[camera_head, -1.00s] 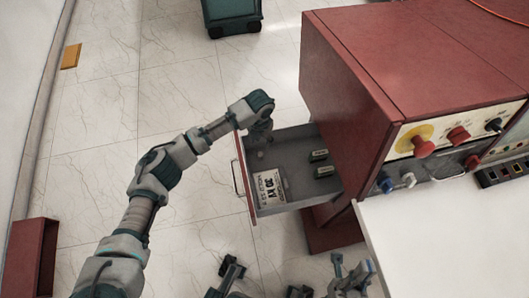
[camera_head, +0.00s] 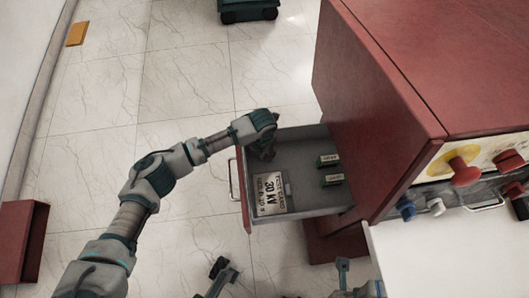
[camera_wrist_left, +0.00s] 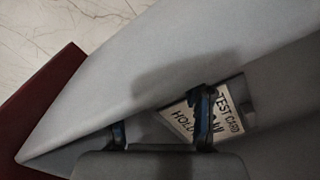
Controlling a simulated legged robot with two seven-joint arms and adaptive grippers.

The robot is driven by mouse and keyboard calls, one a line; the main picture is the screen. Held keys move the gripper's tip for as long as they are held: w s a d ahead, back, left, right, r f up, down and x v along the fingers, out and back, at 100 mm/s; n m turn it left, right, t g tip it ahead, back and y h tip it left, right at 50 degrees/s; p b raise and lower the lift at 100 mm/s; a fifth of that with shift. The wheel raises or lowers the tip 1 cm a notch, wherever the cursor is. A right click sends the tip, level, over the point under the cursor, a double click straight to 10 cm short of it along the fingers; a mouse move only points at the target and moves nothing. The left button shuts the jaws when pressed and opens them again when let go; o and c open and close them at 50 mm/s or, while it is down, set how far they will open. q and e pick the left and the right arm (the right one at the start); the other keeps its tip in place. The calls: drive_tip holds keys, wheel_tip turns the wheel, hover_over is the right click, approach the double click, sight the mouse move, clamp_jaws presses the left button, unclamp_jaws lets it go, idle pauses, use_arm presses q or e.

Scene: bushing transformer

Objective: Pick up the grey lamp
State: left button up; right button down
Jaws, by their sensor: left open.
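I cannot make out a grey lamp for certain in either view. My left gripper (camera_head: 266,152) reaches down into the far left corner of the open grey drawer (camera_head: 300,200). In the left wrist view its two fingers (camera_wrist_left: 160,125) are apart, with nothing seen held between them. A white test card (camera_head: 270,193) lies on the drawer floor, nearer than the gripper; it also shows behind a finger in the left wrist view (camera_wrist_left: 230,118). Parts that may be my right gripper (camera_head: 352,278) show at the bottom edge, cut off, and their jaws cannot be read.
Two small dark green blocks (camera_head: 331,170) lie in the drawer's right part. The red cabinet (camera_head: 375,110) rises right of the drawer, with knobs on its front panel. A white tabletop (camera_head: 430,250) is at lower right. Tiled floor (camera_head: 180,90) is open at left.

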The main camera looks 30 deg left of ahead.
use_arm(q)
clamp_jaws()
